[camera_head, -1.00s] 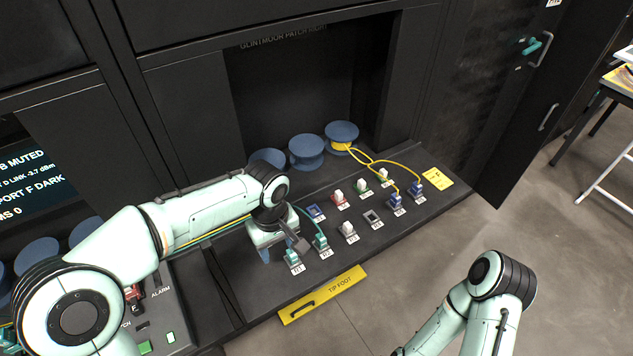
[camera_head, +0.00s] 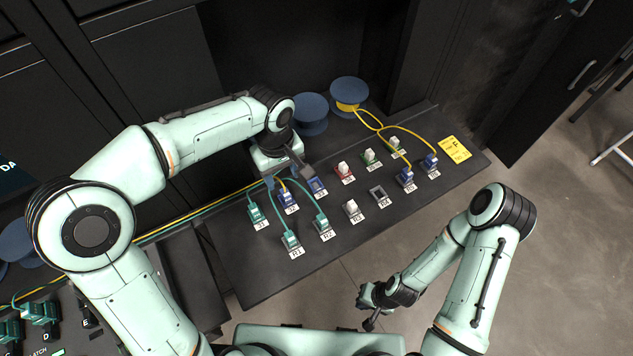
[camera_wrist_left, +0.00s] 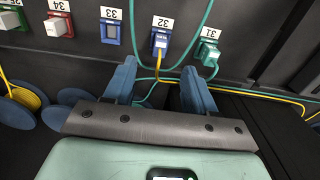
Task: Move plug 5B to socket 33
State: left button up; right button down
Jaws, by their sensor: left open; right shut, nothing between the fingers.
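Socket 33 (camera_head: 317,187) is an empty blue frame in the back row; it also shows in the left wrist view (camera_wrist_left: 110,32). Beside it, socket 32 holds a blue plug (camera_wrist_left: 160,39) with a yellow cable, also visible in the head view (camera_head: 287,199). No plug marking 5B is readable, so I cannot tell which plug it is. My left gripper (camera_head: 286,179) is open and empty beside sockets 32 and 33. Its two blue fingers (camera_wrist_left: 158,88) stand apart, with cables passing behind them. My right gripper (camera_head: 371,322) is shut and empty, well in front of the panel.
A teal plug (camera_wrist_left: 208,55) sits in socket 31. Blue plugs (camera_head: 406,176) with yellow cables are farther right. Blue spools (camera_head: 349,92) stand behind.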

aim_at(285, 192)
pick_arm(q)
notch_tip(285, 192, down, 9)
jog(key=b, duration=0.4)
jog(key=shift+r+b, duration=0.1)
jog(key=shift+b, duration=0.2)
pick_arm(e)
jog(key=s+f, duration=0.4)
jog(key=f, duration=0.2)
jog(key=shift+s+g, duration=0.2)
jog(key=shift+g, duration=0.1)
jog(key=shift+f, duration=0.1)
pick_arm(q)
grip_shut()
jog(key=shift+r, duration=0.1)
jog(key=shift+r, duration=0.1)
